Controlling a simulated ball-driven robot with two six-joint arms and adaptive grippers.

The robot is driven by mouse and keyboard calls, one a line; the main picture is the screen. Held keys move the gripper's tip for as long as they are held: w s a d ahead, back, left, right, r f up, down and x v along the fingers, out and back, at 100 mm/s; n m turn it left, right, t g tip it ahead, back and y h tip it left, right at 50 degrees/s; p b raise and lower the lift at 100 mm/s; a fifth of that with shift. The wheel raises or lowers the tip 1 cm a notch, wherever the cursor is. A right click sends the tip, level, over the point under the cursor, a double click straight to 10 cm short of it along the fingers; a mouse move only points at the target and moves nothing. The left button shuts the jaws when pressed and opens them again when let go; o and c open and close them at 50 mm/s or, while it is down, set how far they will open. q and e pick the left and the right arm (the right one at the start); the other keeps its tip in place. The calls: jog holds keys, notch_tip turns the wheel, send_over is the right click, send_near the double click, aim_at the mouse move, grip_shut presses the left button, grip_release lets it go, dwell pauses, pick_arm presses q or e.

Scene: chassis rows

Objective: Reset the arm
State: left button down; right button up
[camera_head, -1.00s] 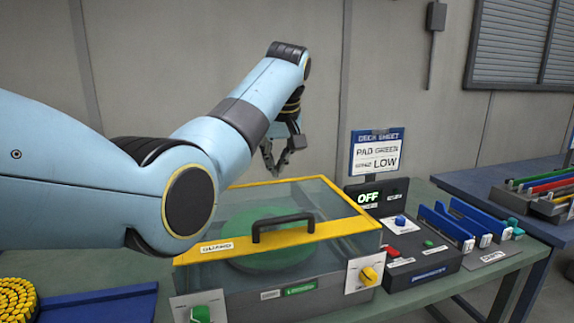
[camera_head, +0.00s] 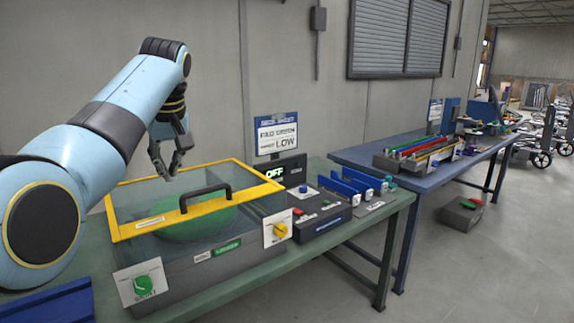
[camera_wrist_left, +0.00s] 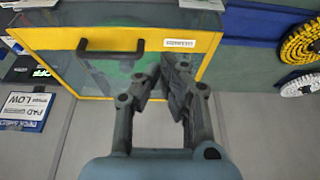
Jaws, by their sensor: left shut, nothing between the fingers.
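My left arm reaches in from the left in the head view. Its gripper (camera_head: 170,158) hangs in the air above the back part of the guarded machine, with its fingers pointing down. The fingers are shut and empty. The left wrist view shows the same gripper (camera_wrist_left: 160,85) over the yellow-framed clear guard (camera_wrist_left: 68,42). In the head view the guard (camera_head: 262,191) is closed over a green round pad (camera_head: 195,225), and its black handle (camera_head: 205,192) lies in front of the gripper. My right gripper is in neither view.
A control box (camera_head: 320,222) with buttons and an "OFF" display (camera_head: 275,175) stand right of the machine. A sign (camera_head: 276,134) reading LOW rises behind. Blue holders (camera_head: 350,190) stand at the bench's right.

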pick_arm(q)
jog(key=s+a+f+m+g+b, duration=0.1)
jog(key=s+f+g+b, duration=0.15)
jog(key=s+f, duration=1)
jog(key=s+a+f+g+b, duration=0.2)
jog(key=s+f+b, duration=0.3)
jog(key=f, duration=1.4)
jog(key=s+a+f+m+g+b, duration=0.1)
jog(key=s+f+g+b, duration=0.1)
jog(key=s+f, duration=1.1)
jog(key=s+a+f+m+t+h+b, duration=0.15)
jog(key=s+f+b, duration=0.35)
jog(key=s+f, duration=1.25)
jog(key=s+a+f+m+b, duration=0.2)
jog(key=s+f+m+b, duration=0.15)
jog(key=s+f, duration=1.4)
jog(key=w+r+t, duration=0.2)
jog(key=shift+d+r+m+t, duration=0.3)
jog(key=shift+d+r, duration=0.1)
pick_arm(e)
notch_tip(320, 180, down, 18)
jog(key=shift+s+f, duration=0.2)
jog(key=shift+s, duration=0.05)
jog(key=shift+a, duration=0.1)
